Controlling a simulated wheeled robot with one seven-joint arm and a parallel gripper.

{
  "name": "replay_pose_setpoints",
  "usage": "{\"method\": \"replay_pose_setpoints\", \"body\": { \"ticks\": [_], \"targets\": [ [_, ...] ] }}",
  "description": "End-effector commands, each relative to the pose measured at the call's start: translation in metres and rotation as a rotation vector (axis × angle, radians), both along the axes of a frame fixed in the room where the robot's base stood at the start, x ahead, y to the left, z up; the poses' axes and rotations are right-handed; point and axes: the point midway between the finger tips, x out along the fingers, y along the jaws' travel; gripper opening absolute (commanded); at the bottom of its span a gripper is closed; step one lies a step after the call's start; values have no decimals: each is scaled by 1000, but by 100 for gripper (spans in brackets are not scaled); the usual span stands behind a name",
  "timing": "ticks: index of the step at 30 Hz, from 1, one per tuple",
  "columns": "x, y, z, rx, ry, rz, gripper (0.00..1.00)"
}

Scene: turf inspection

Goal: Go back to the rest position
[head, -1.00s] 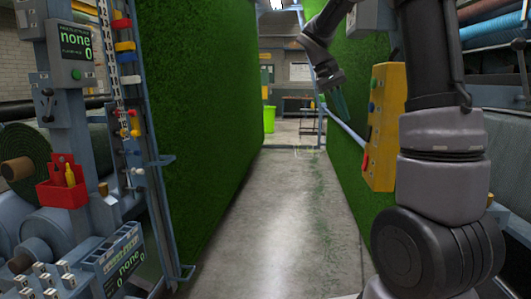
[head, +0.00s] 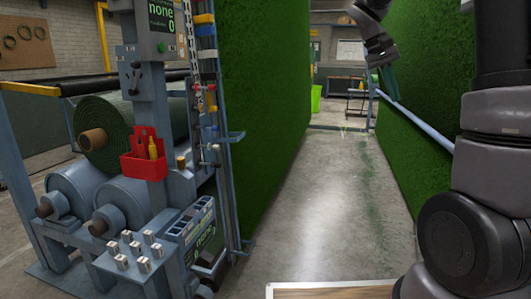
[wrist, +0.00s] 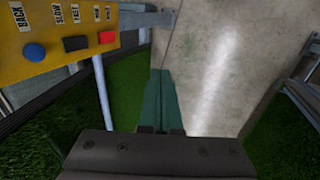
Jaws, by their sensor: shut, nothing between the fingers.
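My gripper (head: 388,76) shows at the top right of the head view, raised in front of the right-hand turf wall. Its green fingers point down and are together with nothing between them. In the wrist view my gripper (wrist: 160,75) is shut over the concrete aisle floor. A yellow control box (wrist: 60,40) is at the upper left of the wrist view, with a blue knob, a red switch and a black switch. The box is apart from the fingers.
Turf walls (head: 265,110) flank a clear concrete aisle (head: 320,200). At left stands a roller machine with a turf roll (head: 130,120), a red tool holder (head: 145,160) and a display (head: 163,22). A blue-grey rail (head: 415,120) runs along the right wall. A wooden-topped surface (head: 330,291) shows at the bottom.

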Motion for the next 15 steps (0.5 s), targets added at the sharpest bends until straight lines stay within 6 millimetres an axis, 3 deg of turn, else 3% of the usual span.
{"method": "replay_pose_setpoints", "body": {
  "ticks": [15],
  "targets": [
    [-42, 19, 11, 132, -112, 31, 0]
  ]
}}
